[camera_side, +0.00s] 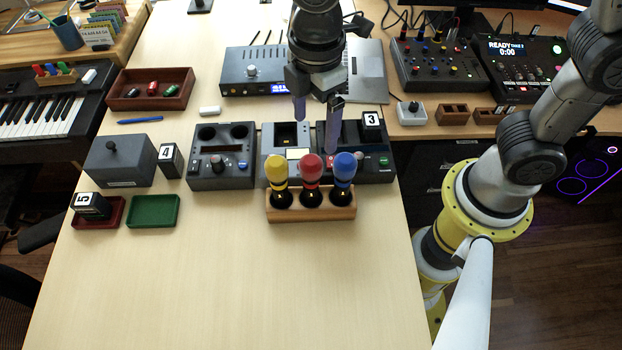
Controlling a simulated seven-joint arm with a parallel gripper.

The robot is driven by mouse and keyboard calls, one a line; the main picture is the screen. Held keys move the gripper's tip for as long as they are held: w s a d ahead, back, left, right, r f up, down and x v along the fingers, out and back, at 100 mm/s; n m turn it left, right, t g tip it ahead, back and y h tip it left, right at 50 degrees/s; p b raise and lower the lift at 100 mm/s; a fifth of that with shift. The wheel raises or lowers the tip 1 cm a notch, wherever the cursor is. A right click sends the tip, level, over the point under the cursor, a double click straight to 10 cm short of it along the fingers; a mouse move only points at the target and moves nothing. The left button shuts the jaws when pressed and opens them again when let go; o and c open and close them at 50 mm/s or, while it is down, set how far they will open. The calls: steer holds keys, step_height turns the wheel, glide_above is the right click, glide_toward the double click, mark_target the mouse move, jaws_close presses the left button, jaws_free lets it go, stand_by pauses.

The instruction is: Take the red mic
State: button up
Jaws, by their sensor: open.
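The red mic (311,170) stands upright in the middle of a wooden holder (311,216). A yellow mic (276,170) stands to its left and a blue mic (345,168) to its right in the same holder. My gripper (316,135) is open and empty. Its two purple fingers point down, above and behind the mics in the picture. The right finger's tip shows close behind the gap between the red and blue heads; whether it touches anything I cannot tell.
Grey device boxes (222,172) stand directly behind the holder, with a number 3 block (371,121) on the right one. A red tray (112,213) and green tray (153,211) lie at the left. The table front (230,290) is clear.

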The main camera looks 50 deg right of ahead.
mark_target(314, 161)
steer(key=shift+s+a+f, duration=0.25)
steer(key=shift+a+f, duration=0.05)
steer(key=shift+f, duration=0.05)
step_height(314, 161, down, 8)
steer(key=shift+f, duration=0.1)
steer(key=shift+w+a+f, duration=0.1)
steer(key=shift+w+f, duration=0.05)
steer(key=shift+f, duration=1.15)
steer(key=shift+w+f, duration=0.15)
steer(key=shift+f, duration=1.15)
jaws_close()
